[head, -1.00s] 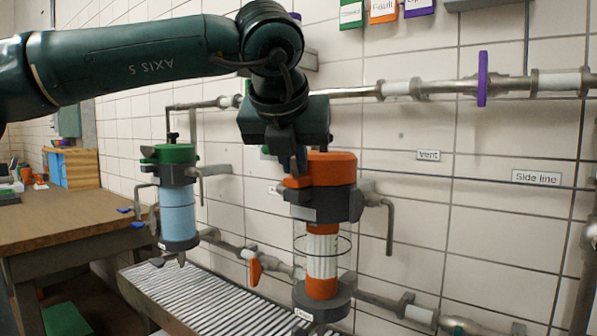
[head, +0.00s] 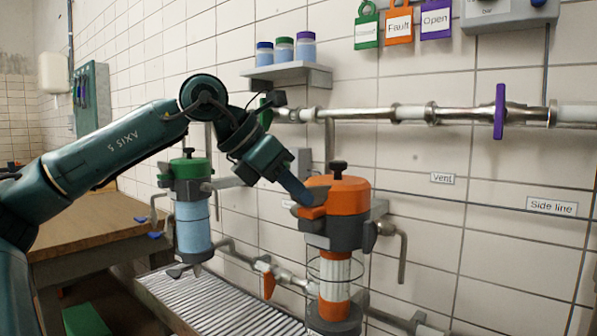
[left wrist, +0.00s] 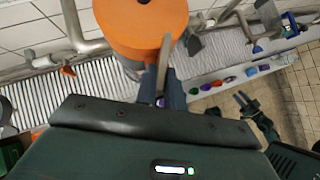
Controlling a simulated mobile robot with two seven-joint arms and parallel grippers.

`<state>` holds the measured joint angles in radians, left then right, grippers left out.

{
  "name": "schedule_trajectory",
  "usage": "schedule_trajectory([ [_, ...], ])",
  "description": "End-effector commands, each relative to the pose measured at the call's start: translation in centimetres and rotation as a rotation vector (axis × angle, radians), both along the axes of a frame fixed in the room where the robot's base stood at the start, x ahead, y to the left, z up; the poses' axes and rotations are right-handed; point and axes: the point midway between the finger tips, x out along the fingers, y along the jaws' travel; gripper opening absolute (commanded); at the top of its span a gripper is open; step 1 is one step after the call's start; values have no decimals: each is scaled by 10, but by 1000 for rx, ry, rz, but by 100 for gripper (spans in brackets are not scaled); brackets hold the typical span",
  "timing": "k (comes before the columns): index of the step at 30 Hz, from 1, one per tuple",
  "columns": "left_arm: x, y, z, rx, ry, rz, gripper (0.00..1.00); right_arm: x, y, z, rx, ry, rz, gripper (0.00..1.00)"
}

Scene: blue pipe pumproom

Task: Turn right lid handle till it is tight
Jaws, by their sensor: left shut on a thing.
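The right lid (head: 338,196) is orange with a black knob on top, and caps the right filter housing. An orange handle (head: 312,212) juts from its left side. My left gripper (head: 303,195) comes in from the upper left, tilted down, and is shut on this handle. In the left wrist view, the orange lid (left wrist: 140,25) fills the top middle, just ahead of my left gripper (left wrist: 165,90). A grey-brown bar shows between the fingers; the grip itself is partly hidden. A dark gripper, seemingly my right one (left wrist: 243,98), shows small at right, its jaws unclear.
A green-lidded housing (head: 190,205) stands left of the orange one. A slatted grating (head: 215,300) lies below both. A pipe with a purple valve handle (head: 499,112) runs along the wall. A shelf (head: 288,77) with several jars hangs above. A wooden bench (head: 85,240) stands left.

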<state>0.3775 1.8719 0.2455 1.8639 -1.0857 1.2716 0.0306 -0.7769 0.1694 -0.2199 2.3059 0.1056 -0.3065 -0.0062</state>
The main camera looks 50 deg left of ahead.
Motion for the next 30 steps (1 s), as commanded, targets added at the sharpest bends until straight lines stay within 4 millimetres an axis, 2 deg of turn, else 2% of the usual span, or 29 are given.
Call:
schedule_trajectory([
  [1, 1, 1, 7, -8, 2, -45, 0, 2, 3, 6, 2, 20, 5, 36],
  [8, 4, 6, 8, -7, 2, -264, 0, 8, 16, 3, 11, 123, 37, 36],
  [18, 8, 11, 6, -5, 3, -523, 0, 4, 11, 33, -106, 132, 63, 36],
  [30, 11, 14, 4, 2, 4, -672, 0, 1, 1, 44, -149, 171, 48, 36],
])
